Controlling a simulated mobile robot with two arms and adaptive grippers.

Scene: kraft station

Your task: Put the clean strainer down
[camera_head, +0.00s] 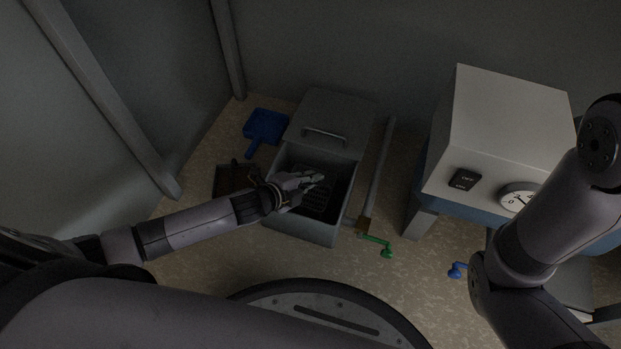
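A dark mesh strainer (318,200) shows inside an open grey box (303,229). Its outline is faint in the dark interior. My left gripper (314,180) is over the box opening, above and just left of the strainer. I cannot tell whether its fingers touch the strainer or are closed on part of it. My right arm is at the right, and its gripper is out of view.
A blue dustpan (265,125) and a dark brown item (233,180) lie left of the box. A green valve handle (385,249) and a white machine (503,135) with a dial are to the right.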

